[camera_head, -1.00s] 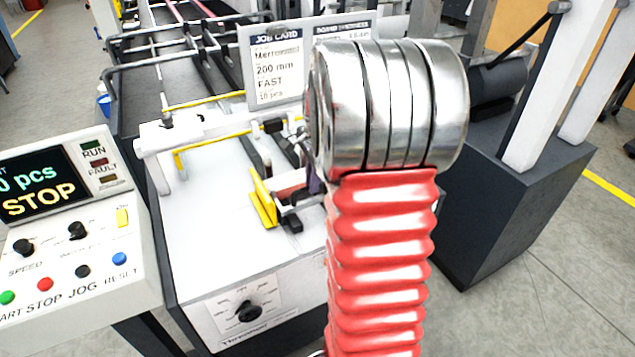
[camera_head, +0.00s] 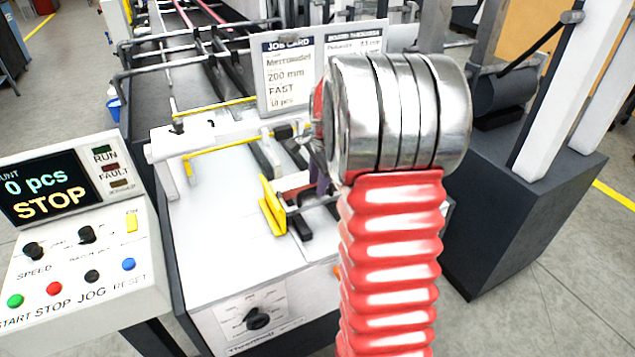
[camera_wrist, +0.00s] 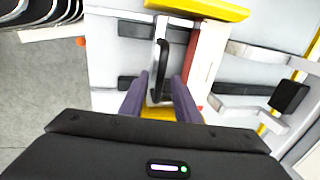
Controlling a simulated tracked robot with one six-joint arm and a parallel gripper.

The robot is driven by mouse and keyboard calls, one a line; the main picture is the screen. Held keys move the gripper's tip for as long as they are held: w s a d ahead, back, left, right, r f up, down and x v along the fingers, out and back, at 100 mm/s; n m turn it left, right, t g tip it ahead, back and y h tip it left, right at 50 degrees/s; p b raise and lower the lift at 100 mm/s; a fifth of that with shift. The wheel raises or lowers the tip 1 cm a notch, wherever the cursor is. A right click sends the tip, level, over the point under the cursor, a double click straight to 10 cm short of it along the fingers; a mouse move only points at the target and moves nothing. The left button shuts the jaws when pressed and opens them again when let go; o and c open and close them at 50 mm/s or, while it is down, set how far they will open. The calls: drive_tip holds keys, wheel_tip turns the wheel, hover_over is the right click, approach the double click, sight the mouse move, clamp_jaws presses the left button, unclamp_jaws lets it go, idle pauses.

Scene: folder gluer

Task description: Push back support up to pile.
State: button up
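A yellow upright bracket (camera_head: 272,207), which looks like part of the back support, stands on the white feeder table. A yellow plate also shows at the top of the wrist view (camera_wrist: 205,8). A red and white strip (camera_wrist: 207,55), perhaps the pile's edge, lies beside a slotted metal piece with a black handle (camera_wrist: 163,68). My gripper (camera_wrist: 160,78) has its two purple fingers apart, either side of the handle's near end; contact cannot be told. Yellow shows between the fingers lower down. In the head view my red and silver arm hides most of the gripper.
A control panel (camera_head: 75,235) with a STOP display stands at left. A job card (camera_head: 290,75) stands behind the feeder table (camera_head: 215,255). A dark machine base (camera_head: 500,220) stands at right.

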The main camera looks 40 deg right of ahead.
wheel_tip(320, 180, up, 14)
drive_tip(key=s, duration=0.2)
drive_tip(key=shift+s+a+f, duration=0.25)
drive_tip(key=shift+s, duration=0.05)
idle(0.4)
idle(0.5)
drive_tip(key=s+a+n+t, duration=0.1)
drive_tip(key=s+a+n, duration=0.5)
drive_tip(key=a, duration=0.3)
drive_tip(key=s+a+f+n+t, duration=0.1)
drive_tip(key=s+a+n, duration=0.5)
drive_tip(key=a, duration=0.4)
drive_tip(key=s+a+f+n+t, duration=0.1)
drive_tip(key=s+a+n, duration=0.6)
drive_tip(key=a+n, duration=0.1)
drive_tip(key=shift+a, duration=0.75)
